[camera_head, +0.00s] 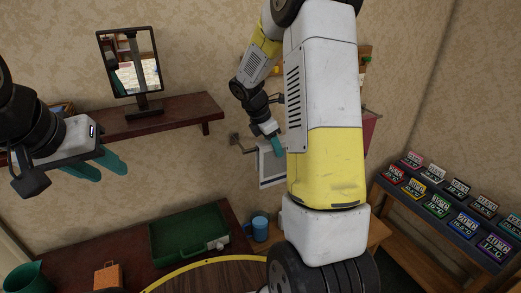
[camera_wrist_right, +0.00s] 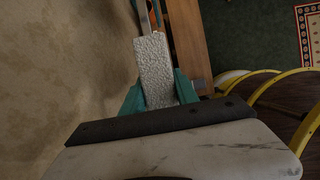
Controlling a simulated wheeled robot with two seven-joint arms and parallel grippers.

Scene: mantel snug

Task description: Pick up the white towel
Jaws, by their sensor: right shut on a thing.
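The white towel (camera_head: 271,165) has grey bands and hangs against the wall in the head view, partly hidden behind my right arm. In the right wrist view the towel (camera_wrist_right: 154,60) is a rough, pale strip between the two teal fingers. My right gripper (camera_head: 276,146) is shut on the towel's upper part, and it also shows in the right wrist view (camera_wrist_right: 158,92). My left gripper (camera_head: 102,166) is at the left of the head view, below the shelf, with its teal fingers apart and nothing between them.
A wall shelf (camera_head: 170,115) holds a mirror (camera_head: 130,62). Below, a dark table (camera_head: 130,255) bears a green tray (camera_head: 180,233), an orange object (camera_head: 108,277) and a green jug (camera_head: 24,280). A blue mug (camera_head: 260,228) stands nearby. A rack of small signs (camera_head: 400,205) is at right.

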